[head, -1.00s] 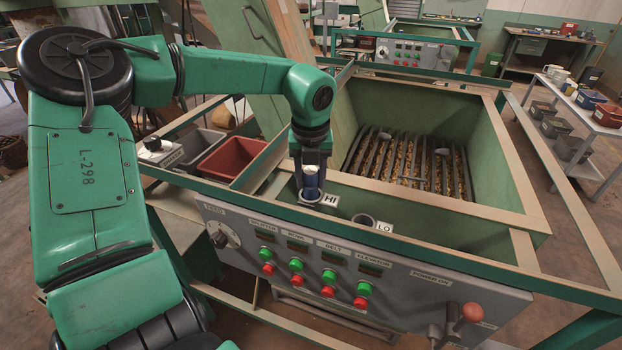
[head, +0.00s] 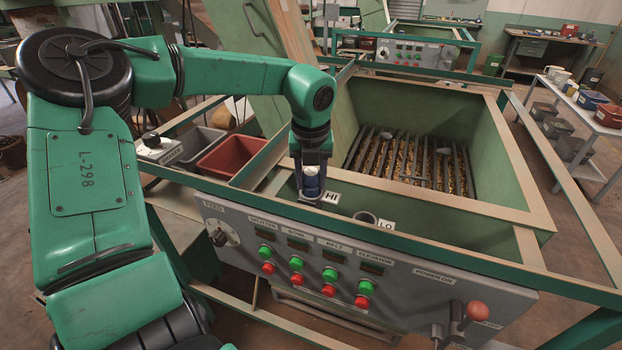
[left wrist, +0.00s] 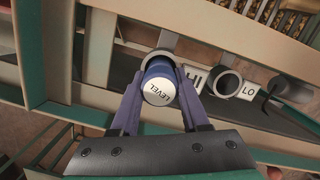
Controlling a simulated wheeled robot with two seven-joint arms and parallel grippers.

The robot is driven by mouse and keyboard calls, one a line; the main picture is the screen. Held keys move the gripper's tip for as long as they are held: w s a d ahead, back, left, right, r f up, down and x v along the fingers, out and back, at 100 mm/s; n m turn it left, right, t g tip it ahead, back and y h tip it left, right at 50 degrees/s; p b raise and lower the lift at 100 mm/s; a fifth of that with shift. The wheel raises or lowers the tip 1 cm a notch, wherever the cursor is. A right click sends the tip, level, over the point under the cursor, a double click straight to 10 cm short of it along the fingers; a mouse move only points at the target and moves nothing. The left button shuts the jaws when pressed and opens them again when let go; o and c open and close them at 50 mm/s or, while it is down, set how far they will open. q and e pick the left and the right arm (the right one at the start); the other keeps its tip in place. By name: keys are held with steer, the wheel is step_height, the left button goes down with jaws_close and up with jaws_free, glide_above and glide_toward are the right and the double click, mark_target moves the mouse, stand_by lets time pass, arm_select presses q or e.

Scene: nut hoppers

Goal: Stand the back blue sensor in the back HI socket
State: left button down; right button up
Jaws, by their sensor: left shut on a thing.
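My left gripper (head: 311,190) is shut on a blue sensor (left wrist: 160,68) with a white cap marked LEVEL. The sensor also shows in the head view (head: 312,182), looking roughly upright beside the HI label (head: 331,197). The grey rim of the HI socket (left wrist: 147,66) shows behind the sensor in the left wrist view. The sensor's lower end is hidden, so I cannot tell how far it is inside the socket. The LO socket (head: 366,217) is open and empty-looking beside its LO label (head: 386,225). My right gripper is not in view.
The hopper (head: 440,195) with its bars and nuts lies behind the sockets. The control panel (head: 340,265) with buttons and a red-knobbed lever (head: 474,311) is in front. A red bin (head: 230,155) and a grey bin (head: 200,146) stand left of the gripper.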

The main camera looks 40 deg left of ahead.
arm_select(q)
steer(key=shift+f+b, duration=0.4)
steer(key=shift+f, duration=0.05)
steer(key=c, duration=0.7)
jaws_free()
steer(key=shift+r, duration=0.1)
steer(key=r+p, duration=0.2)
steer(key=r, duration=0.1)
steer(key=s+r+p, duration=0.1)
steer(key=r, duration=0.3)
steer(key=d+r+p, duration=0.1)
steer(key=r+p, duration=0.1)
steer(key=r, duration=0.1)
steer(key=shift+s+r+p, duration=0.15)
steer(key=shift+r+p, duration=0.2)
